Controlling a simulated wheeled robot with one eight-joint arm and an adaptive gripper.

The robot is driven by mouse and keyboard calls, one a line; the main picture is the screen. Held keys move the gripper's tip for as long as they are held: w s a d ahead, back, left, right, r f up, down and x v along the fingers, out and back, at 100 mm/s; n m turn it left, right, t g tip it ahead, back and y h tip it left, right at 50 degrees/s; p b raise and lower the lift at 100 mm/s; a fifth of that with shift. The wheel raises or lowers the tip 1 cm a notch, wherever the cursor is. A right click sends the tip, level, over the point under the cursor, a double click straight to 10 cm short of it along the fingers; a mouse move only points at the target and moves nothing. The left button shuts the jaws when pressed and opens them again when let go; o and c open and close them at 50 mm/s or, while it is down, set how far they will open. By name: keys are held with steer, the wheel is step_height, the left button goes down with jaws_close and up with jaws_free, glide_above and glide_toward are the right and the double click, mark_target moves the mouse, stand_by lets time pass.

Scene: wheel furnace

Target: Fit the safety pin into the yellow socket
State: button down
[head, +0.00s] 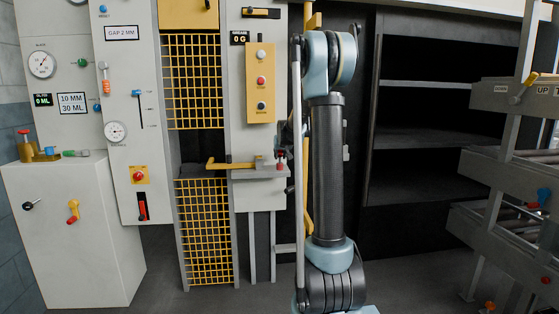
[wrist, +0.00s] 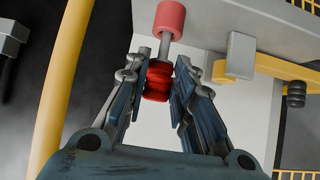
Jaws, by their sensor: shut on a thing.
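My gripper (wrist: 160,70) is shut on the red ribbed grip of the safety pin (wrist: 157,83), with a finger on each side of it. A grey shaft runs from the grip to a brighter red cylinder (wrist: 170,18); whether this is part of the pin or a holder around it I cannot tell. In the head view the red pin (head: 281,154) shows small at the right end of a grey ledge (head: 262,173), beside my arm, which hides most of the gripper. I cannot surely identify the yellow socket; a yellow plate with a red knob (head: 139,175) is on the left panel.
A yellow bar (head: 230,163) crosses the ledge, close to the pin. A yellow upright (wrist: 62,90) stands left of the gripper in the wrist view. Left are a yellow mesh guard (head: 193,80) and a white cabinet (head: 75,240); right are dark shelves and a roller rack (head: 500,160).

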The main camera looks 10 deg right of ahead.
steer(key=shift+r, duration=2.75)
